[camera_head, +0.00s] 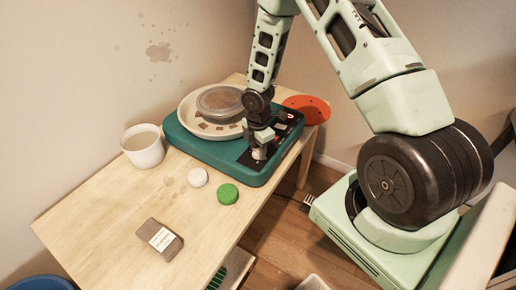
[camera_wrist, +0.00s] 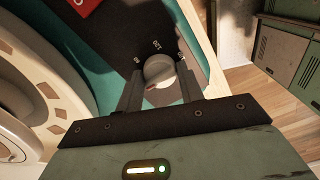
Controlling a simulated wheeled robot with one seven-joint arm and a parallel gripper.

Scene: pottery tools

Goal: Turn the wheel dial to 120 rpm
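The wheel dial is a pale round knob (camera_wrist: 160,70) on the dark control panel (camera_wrist: 112,32) of the teal pottery wheel (camera_head: 195,149). Small white numbers ring its far side in the wrist view; the middle one looks like 120, the others are hard to read. A small reddish mark shows on the knob's near side. My gripper (camera_wrist: 160,84) is over the panel with one finger on each side of the knob. A gap shows by the left finger; contact on the right is unclear. In the head view my gripper (camera_head: 259,152) partly hides the knob.
On the wheel lies a cream splash pan (camera_head: 188,108) with a round wheel head (camera_head: 220,101). An orange disc (camera_head: 312,108) lies behind. A white cup (camera_head: 143,147), a white lid (camera_head: 197,177), a green lid (camera_head: 228,194) and a brown labelled block (camera_head: 160,240) are on the wooden table.

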